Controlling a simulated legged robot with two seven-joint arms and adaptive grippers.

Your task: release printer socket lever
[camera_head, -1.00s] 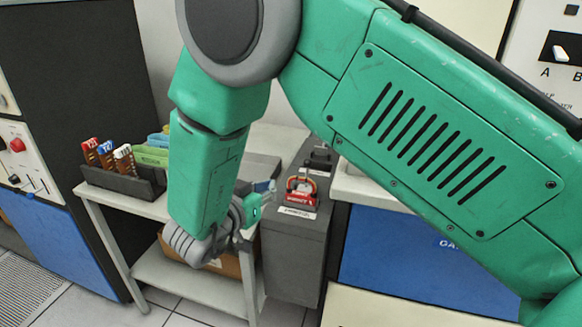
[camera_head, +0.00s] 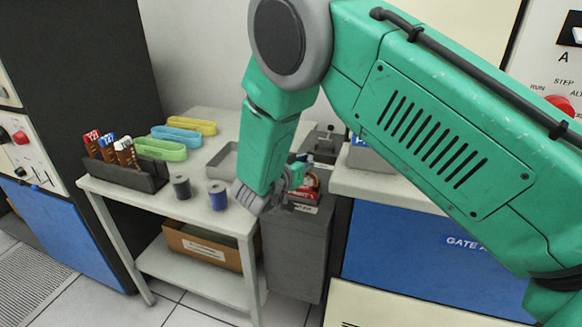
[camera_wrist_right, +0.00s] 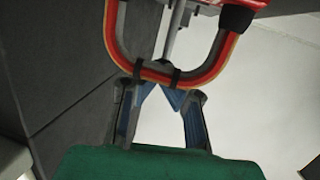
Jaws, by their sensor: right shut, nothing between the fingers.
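The printer socket (camera_head: 312,188) is a red block on top of a dark grey cabinet, partly hidden behind my right gripper (camera_head: 302,168) in the head view. In the right wrist view its lever (camera_wrist_right: 212,62) is a red-orange U-shaped loop with dark bands. My right gripper (camera_wrist_right: 162,90) has its blue-grey fingertips together at the bottom of the loop, with nothing between them. I cannot tell whether the tips touch the loop. A grey rod (camera_wrist_right: 173,35) shows inside the loop. My left gripper is not in view.
The grey cabinet (camera_head: 290,255) stands between a white table (camera_head: 200,135) and a blue-fronted machine (camera_head: 400,240). The table holds a dark card rack (camera_head: 125,175), coloured loops (camera_head: 162,148) and two spools (camera_head: 217,197). A cardboard box (camera_head: 195,245) sits on the lower shelf.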

